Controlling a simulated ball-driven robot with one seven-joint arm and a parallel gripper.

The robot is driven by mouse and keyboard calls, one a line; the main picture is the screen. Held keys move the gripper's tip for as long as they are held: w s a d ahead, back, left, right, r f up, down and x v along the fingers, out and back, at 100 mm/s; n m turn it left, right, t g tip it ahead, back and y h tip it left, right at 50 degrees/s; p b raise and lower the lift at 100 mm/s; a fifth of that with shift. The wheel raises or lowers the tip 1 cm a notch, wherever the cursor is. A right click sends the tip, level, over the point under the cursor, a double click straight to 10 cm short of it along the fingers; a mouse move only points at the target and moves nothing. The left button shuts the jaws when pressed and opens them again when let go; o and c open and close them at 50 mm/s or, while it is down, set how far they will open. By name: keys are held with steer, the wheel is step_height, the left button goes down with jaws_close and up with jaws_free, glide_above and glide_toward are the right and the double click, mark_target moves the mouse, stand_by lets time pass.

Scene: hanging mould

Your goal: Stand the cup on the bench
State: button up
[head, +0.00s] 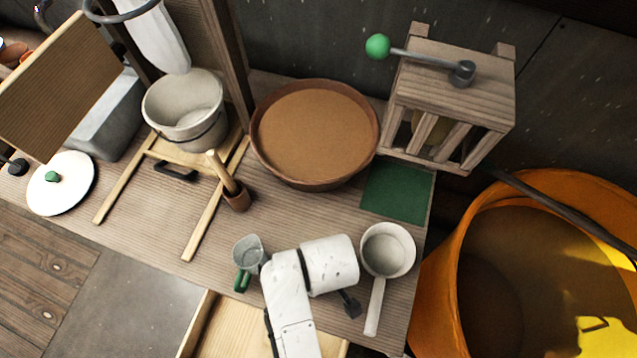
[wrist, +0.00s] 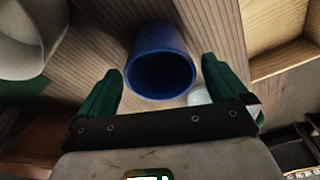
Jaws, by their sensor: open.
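A blue cup (wrist: 161,62) shows in the wrist view against the wooden bench. Its round mouth faces my camera and its side runs up and away; I cannot tell for sure whether it stands or lies. My gripper (wrist: 161,68) is open, with one green finger on either side of the cup and a gap to each. In the head view my white arm covers the spot and the cup does not show. The bench (head: 140,225) is a ribbed wooden top.
A white long-handled pan (head: 388,250) stands right of my arm and a grey jug (head: 248,251) with a green handle left of it. A wooden drawer (head: 212,325) is open in front. A brown bowl (head: 315,135) and green mat (head: 397,192) lie behind. An orange tub (head: 440,275) stands at right.

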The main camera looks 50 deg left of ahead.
step_height(320, 180, up, 9)
steer(key=d, duration=0.1)
steer(key=shift+d, duration=0.15)
steer(key=shift+w+f, duration=0.15)
